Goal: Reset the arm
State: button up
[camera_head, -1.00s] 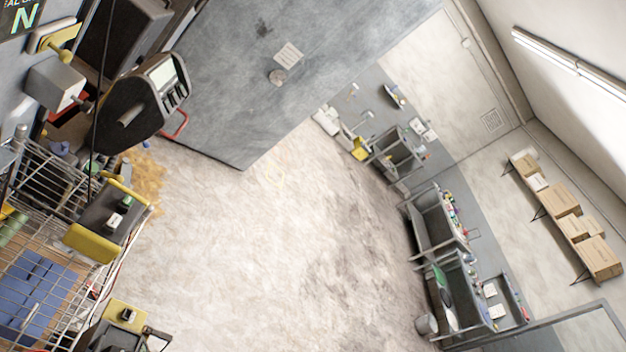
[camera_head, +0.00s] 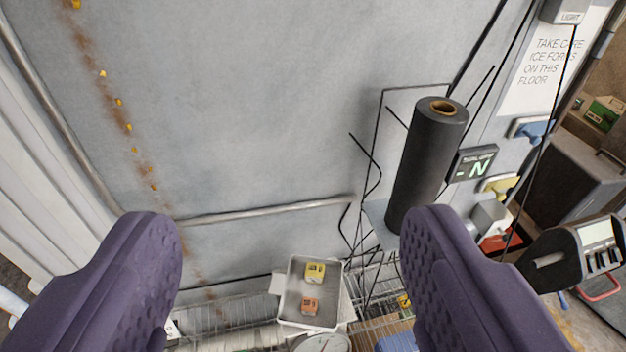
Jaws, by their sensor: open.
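My gripper (camera_head: 290,262) shows in the lower part of the head camera view as two purple, dimpled fingers, one at the left and one at the right. They stand wide apart with nothing between them, so the gripper is open and empty. It faces a grey metal wall panel (camera_head: 250,110). The rest of my arm is out of view.
A dark roll (camera_head: 425,165) stands upright behind the right finger, with thin black cables around it. A white tray (camera_head: 285,300) with a yellow and an orange item sits low between the fingers on a wire rack. A metal rail (camera_head: 265,212) crosses the panel.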

notch_tip(320, 180, down, 31)
jog(key=b, duration=3)
jog(key=shift+f, duration=0.2)
